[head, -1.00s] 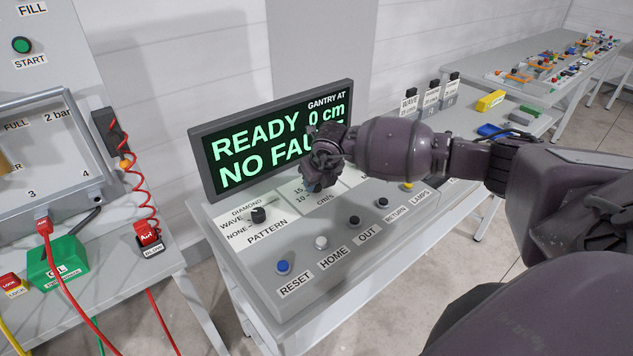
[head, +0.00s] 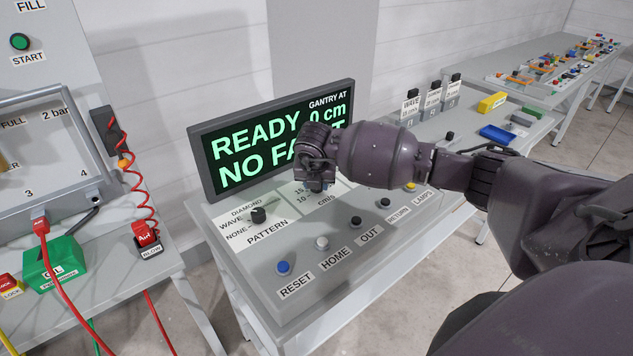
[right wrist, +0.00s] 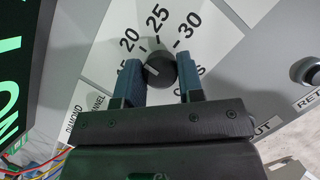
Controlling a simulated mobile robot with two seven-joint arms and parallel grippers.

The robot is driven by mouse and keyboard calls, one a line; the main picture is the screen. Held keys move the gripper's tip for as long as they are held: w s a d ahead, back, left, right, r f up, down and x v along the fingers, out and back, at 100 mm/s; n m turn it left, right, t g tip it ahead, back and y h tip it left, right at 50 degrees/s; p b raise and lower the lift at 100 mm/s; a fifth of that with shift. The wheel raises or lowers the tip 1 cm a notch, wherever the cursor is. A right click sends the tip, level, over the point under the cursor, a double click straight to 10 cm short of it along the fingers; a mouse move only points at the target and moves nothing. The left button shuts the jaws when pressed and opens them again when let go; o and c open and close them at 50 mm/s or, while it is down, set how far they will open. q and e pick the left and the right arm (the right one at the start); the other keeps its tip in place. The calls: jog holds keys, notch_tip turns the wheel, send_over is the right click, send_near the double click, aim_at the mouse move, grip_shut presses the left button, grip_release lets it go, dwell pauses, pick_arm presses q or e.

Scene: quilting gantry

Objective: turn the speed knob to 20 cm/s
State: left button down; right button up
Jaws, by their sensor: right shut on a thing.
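The speed knob (right wrist: 160,68) is black and round, with a dial lettered 20, 25 and 30 around its far side in the right wrist view. A pale mark on it lies at its left side, toward the left finger and below the 20. My right gripper (right wrist: 161,84) has one blue finger on each side of the knob and is shut on it. In the head view my right gripper (head: 316,184) hides the knob, and part of the dial plate (head: 312,202) with cm/s lettering shows. My left gripper is out of view.
The pattern knob (head: 258,215) is left of my gripper. The RESET (head: 283,267), HOME (head: 321,243) and OUT (head: 353,223) buttons line the panel front. The display (head: 270,135) behind reads READY, NO FAULT partly covered, and GANTRY AT 0 cm.

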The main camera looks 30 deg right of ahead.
jog(key=shift+r, duration=0.1)
dwell(0.3)
jog(key=o, duration=0.9)
jog(key=shift+c, duration=0.2)
jog(key=shift+o, duration=0.3)
